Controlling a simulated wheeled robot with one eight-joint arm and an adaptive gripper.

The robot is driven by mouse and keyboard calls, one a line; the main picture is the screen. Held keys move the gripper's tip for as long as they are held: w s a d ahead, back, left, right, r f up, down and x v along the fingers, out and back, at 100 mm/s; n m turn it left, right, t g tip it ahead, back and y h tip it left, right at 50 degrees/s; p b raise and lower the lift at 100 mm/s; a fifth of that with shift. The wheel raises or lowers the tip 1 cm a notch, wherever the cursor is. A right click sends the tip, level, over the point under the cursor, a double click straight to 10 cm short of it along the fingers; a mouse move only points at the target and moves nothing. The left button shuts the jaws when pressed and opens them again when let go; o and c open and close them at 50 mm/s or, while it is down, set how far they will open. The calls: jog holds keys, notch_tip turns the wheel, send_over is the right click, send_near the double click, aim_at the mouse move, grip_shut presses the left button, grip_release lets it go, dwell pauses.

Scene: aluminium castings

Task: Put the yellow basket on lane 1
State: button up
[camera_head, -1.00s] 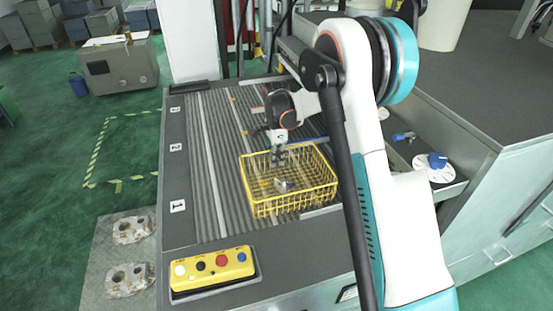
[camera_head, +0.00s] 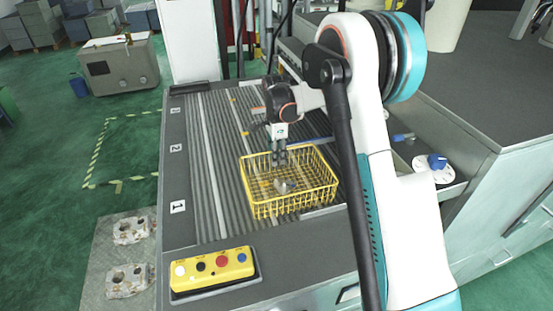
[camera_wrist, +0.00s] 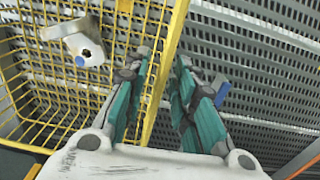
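The yellow wire basket (camera_head: 290,207) stands on the ribbed grey deck (camera_head: 212,205), right of the lane labels, with a small grey metal part (camera_head: 285,187) inside. The lane 1 label (camera_head: 177,207) is on the deck's left border, near the front. My gripper (camera_head: 279,158) points down at the basket's far side. In the wrist view, my gripper's (camera_wrist: 168,62) teal fingers are parted, one on each side of the basket's yellow rim (camera_wrist: 172,35). The metal part (camera_wrist: 82,45) shows inside the basket at upper left. Whether the fingers touch the rim is unclear.
The lane 2 label (camera_head: 175,148) lies farther back. A yellow button box (camera_head: 212,270) sits at the deck's front edge. A grey counter (camera_head: 470,90) stands at right. The deck left of the basket is clear.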

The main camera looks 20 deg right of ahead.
notch_tip(320, 180, up, 10)
jog(key=shift+r, duration=0.2)
jog(key=s+a+r+n+t, duration=0.1)
jog(key=s+r+n+t, duration=0.1)
jog(key=s+r+n, duration=0.35)
jog(key=s+a+r+n+t, duration=0.1)
jog(key=s+r+n, duration=0.2)
jog(key=s+r, duration=0.55)
jog(key=s+f+n+t, duration=0.2)
jog(key=s+f+n, duration=0.1)
jog(key=s, duration=0.7)
jog(key=s+a+f+n+t, duration=0.1)
jog(key=s+f+n+t, duration=0.1)
jog(key=s+n, duration=0.4)
jog(key=shift+s+f, duration=0.5)
jog(key=shift+s, duration=2.25)
jog(key=shift+n, duration=0.25)
